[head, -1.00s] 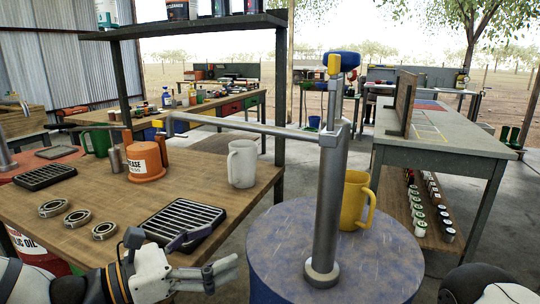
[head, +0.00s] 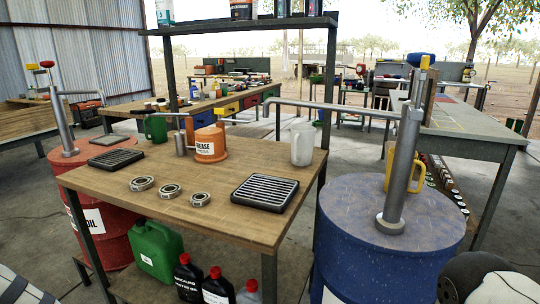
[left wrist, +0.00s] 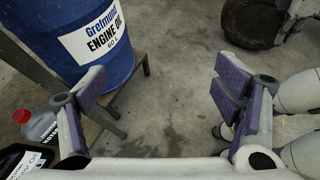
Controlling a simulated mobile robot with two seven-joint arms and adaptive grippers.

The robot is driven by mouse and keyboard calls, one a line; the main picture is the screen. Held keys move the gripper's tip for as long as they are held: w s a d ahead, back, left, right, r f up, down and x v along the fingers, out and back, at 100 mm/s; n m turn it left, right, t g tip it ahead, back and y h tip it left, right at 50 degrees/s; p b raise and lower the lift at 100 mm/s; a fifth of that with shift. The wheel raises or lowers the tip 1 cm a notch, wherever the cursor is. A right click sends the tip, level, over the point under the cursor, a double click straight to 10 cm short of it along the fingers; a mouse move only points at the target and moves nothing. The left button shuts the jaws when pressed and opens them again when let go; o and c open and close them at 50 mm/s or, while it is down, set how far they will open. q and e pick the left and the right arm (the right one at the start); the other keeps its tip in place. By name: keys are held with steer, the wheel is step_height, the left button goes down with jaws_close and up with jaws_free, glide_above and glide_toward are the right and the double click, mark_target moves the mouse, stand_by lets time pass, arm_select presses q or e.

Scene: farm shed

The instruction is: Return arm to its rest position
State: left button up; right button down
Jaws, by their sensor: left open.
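My left gripper (left wrist: 160,100) is open and empty in the left wrist view, its purple-padded fingers wide apart with bare concrete floor between and beyond them. The blue engine oil drum (left wrist: 80,35) is beyond its left finger there. In the head view only a striped piece of my left arm (head: 18,287) shows at the bottom left corner, and the gripper itself is out of that view. A white and black part of my right arm (head: 495,285) shows at the bottom right; its gripper is in neither view.
The wooden workbench (head: 225,220) holds a black grate (head: 265,191), bearing rings, an orange grease tub (head: 210,144) and mugs. The blue drum (head: 385,245) with a pump stands to its right. Bottles (head: 215,285) and a green jerrycan (head: 155,250) are on the lower shelf.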

arm_select(q)
steer(key=s+a+f+m+g+y, duration=0.35)
steer(key=s+f, duration=0.25)
steer(key=s, duration=0.4)
steer(key=s+a+f+m+g+y, duration=0.25)
steer(key=s+a+f+m, duration=0.2)
steer(key=s, duration=0.45)
steer(key=s+a+f+m+t+y+p, duration=0.1)
steer(key=s+a+f+m+t+y, duration=0.1)
steer(key=s+a+m+y, duration=0.4)
steer(key=shift+s+a+f+m+p, duration=0.4)
steer(key=shift+s+a+m, duration=1.15)
steer(key=shift+m, duration=0.85)
arm_select(e)
steer(key=shift+w+r+t, duration=0.5)
steer(key=shift+w+r, duration=0.7)
steer(key=shift+r, duration=0.05)
arm_select(q)
steer(key=shift+s+d, duration=0.1)
